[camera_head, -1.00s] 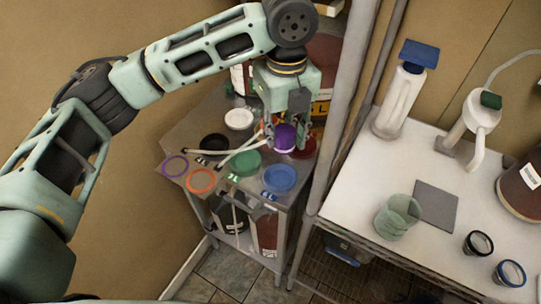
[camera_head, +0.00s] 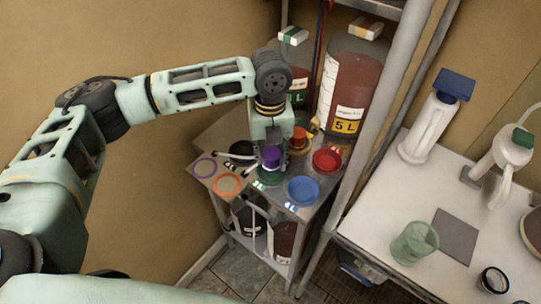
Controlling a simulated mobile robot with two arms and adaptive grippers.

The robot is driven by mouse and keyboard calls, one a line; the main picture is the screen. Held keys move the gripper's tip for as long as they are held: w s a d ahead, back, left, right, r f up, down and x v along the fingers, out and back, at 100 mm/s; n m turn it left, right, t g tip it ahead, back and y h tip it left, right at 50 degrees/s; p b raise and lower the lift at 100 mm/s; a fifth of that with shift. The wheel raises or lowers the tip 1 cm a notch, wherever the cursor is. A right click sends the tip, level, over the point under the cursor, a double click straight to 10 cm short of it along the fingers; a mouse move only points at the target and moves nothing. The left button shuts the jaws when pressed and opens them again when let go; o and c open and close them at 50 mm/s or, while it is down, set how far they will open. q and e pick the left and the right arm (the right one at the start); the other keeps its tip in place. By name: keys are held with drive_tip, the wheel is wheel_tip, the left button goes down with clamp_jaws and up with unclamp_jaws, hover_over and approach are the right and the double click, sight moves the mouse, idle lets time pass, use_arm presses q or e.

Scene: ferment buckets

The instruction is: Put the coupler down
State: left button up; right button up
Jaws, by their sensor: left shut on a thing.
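My left gripper (camera_head: 271,162) points down over the small metal cart, shut on a purple coupler (camera_head: 270,155). The coupler is upright, above or on the green lid (camera_head: 266,182); I cannot tell whether it touches. The gripper hides part of the green lid. A purple ring mark (camera_head: 204,168) and an orange ring mark (camera_head: 227,184) lie at the cart top's left edge. An orange coupler-like piece (camera_head: 299,138) is behind and right of the gripper. My right gripper is not in view.
A blue lid (camera_head: 302,190), a red lid (camera_head: 327,161) and a black lid (camera_head: 241,149) surround the gripper. Large jugs (camera_head: 357,75) stand behind. A grey post (camera_head: 392,100) separates the cart from the white bench (camera_head: 385,205), which holds a green beaker (camera_head: 414,243).

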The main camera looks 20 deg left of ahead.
sight(270, 154)
use_arm(q)
drive_tip(key=shift+f, duration=1.1)
drive_tip(key=o, duration=1.2)
drive_tip(key=shift+f, duration=0.1)
drive_tip(key=shift+o, duration=0.2)
wheel_tip(270, 154, up, 12)
drive_tip(key=shift+r+b, duration=0.15)
drive_tip(key=shift+b, duration=1)
drive_tip(key=shift+s, duration=0.1)
